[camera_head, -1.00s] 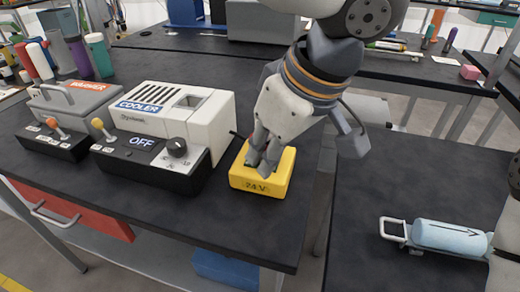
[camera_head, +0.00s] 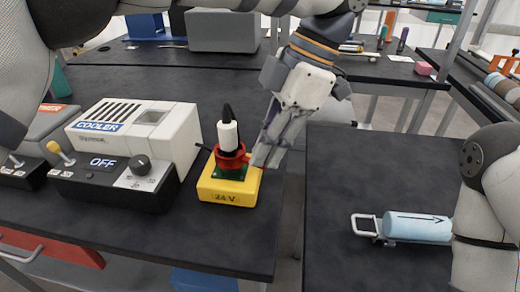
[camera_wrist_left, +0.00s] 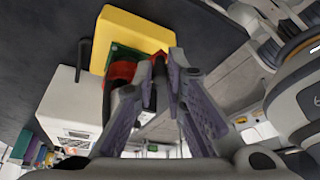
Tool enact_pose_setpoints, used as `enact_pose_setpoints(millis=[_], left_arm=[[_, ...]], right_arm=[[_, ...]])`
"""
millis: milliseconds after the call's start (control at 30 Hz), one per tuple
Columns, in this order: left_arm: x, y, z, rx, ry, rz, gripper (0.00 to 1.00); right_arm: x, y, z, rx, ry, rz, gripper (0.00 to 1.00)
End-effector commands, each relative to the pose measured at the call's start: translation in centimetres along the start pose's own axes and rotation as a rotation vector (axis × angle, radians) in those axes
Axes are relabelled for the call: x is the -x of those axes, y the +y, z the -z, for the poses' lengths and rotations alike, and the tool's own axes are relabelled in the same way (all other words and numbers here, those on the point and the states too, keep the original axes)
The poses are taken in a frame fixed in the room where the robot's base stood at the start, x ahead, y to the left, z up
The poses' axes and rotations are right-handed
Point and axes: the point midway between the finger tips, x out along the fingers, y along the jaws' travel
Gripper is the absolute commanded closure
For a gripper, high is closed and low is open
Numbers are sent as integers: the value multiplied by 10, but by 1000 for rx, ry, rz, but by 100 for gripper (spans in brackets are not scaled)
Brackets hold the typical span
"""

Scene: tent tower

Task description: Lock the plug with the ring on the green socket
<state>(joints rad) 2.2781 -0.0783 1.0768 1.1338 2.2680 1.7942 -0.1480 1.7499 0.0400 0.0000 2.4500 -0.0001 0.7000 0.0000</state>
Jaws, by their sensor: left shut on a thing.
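A white plug (camera_head: 228,136) with a black top stands upright in the green socket (camera_head: 232,174) on the yellow 24 V box (camera_head: 228,192). A red ring (camera_head: 231,158) sits around the plug's base, just above the green socket; it also shows in the left wrist view (camera_wrist_left: 122,71). My left gripper (camera_head: 260,161) is to the right of the ring. In the left wrist view its fingers (camera_wrist_left: 157,65) are shut on a red part sticking out from the ring, partly hidden by the fingertips. My right arm shows at the right edge, but its gripper is not visible.
The cooler (camera_head: 135,140), reading OFF, stands close left of the yellow box. A black cable runs to the box from the left. A light-blue cylinder (camera_head: 418,227) with a metal handle lies on the right table. A gap separates the two tables.

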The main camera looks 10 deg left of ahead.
Motion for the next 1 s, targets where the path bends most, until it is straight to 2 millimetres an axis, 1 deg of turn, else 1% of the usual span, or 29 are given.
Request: enact_pose_setpoints(millis=[200, 433, 633, 1000], left_arm=[[1, 9, -7, 146, -1, 64, 100], [3, 15, -10, 251, -1, 106, 100], [4, 18, -11, 299, -1, 124, 100], [5, 19, -11, 315, -1, 129, 100]], right_arm=[[-4, 0, -3, 0, -15, -1, 60], [-7, 0, -6, 0, -25, -1, 60], [-8, 0, -7, 0, -30, -1, 60], [-8, 0, -7, 0, -31, -1, 60]])
